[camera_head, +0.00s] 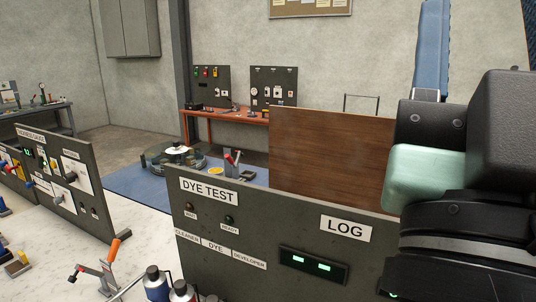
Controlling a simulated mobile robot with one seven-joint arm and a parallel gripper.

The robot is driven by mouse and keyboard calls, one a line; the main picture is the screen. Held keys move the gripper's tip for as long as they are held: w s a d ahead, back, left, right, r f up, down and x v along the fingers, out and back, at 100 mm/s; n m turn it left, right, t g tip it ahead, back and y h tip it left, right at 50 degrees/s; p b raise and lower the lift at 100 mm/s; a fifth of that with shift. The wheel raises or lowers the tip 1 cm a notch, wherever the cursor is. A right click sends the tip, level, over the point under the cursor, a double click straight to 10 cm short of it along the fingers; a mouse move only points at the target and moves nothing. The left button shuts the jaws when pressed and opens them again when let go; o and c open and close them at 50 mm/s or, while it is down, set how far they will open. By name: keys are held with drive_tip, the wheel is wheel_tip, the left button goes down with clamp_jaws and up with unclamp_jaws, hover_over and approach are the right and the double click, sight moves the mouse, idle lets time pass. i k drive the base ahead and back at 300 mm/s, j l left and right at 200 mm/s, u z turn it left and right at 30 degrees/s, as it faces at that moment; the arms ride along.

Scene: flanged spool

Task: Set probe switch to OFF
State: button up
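I cannot pick out a switch marked probe; the small labels are too small to read. A dark panel (84,212) on the left carries several knobs and levers, among them a lever on a white plate (77,170) and small toggles (95,210) low at its right end. Blue and red levers show at its left part. A nearer dark panel (205,220) reads DYE TEST and LOG, with two lamps and a display (313,264) with two lit green fields. My gripper is not in view; parts of my arm fill the right side.
An orange-handled clamp (108,262) and capped bottles (156,283) stand on the white bench top in front. A brown wooden board (330,155) rises behind the near panel. A far orange bench (235,115) carries two more control panels. Blue matting lies on the floor.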

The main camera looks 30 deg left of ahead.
sight(41, 162)
drive_tip(key=j+u, duration=0.15)
drive_tip(key=u, duration=1.6)
drive_tip(key=i+j+u, duration=0.1)
drive_tip(key=i+j, duration=0.2)
drive_tip(key=i+j+u, duration=0.15)
drive_tip(key=i, duration=0.3)
drive_tip(key=j, duration=0.1)
